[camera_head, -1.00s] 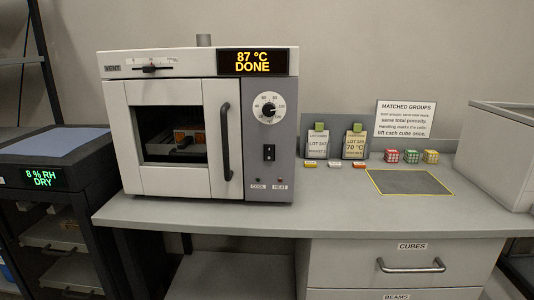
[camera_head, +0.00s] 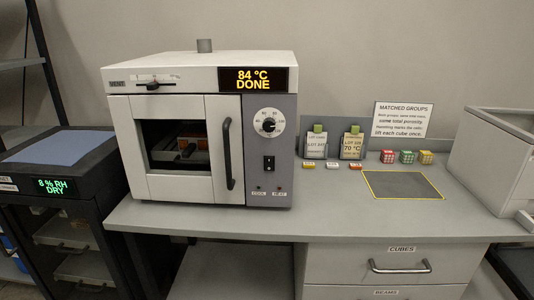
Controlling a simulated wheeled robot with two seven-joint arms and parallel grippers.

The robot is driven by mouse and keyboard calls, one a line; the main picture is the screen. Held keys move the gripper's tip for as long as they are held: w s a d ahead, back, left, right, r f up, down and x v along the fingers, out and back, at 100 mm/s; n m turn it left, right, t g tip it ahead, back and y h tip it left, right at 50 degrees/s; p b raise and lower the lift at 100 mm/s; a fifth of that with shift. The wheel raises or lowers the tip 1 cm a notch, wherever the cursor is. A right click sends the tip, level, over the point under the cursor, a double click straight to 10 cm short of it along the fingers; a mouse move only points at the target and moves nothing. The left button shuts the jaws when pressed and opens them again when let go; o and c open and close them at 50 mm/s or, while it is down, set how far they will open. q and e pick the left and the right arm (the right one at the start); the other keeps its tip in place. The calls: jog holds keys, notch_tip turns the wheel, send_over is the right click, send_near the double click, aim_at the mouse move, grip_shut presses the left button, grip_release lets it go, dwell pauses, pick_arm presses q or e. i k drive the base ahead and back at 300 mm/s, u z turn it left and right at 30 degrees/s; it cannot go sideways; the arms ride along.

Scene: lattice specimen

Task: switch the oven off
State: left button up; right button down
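The oven (camera_head: 215,80) stands on the left part of the grey bench, its windowed door (camera_head: 180,145) closed. Its display (camera_head: 258,79) reads 84 °C DONE. A round temperature dial (camera_head: 268,122) sits on the grey side panel. Below it is a black rocker switch (camera_head: 268,163); its position is too small to tell. Two small lamps sit above the COOL and HEAT labels. Through the window I see a tray with an orange-brown item. Neither of my grippers shows in this view.
A dry cabinet (camera_head: 60,185) reading 8 % RH stands left of the bench. Right of the oven are lot cards, three coloured cubes (camera_head: 406,157), a yellow-edged mat (camera_head: 400,186) and a grey bin (camera_head: 495,160). The bench front before the oven is clear.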

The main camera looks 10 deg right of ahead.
aim_at(269, 162)
jog(key=u, duration=2.15)
jog(key=i, duration=1)
jog(key=z, duration=2.15)
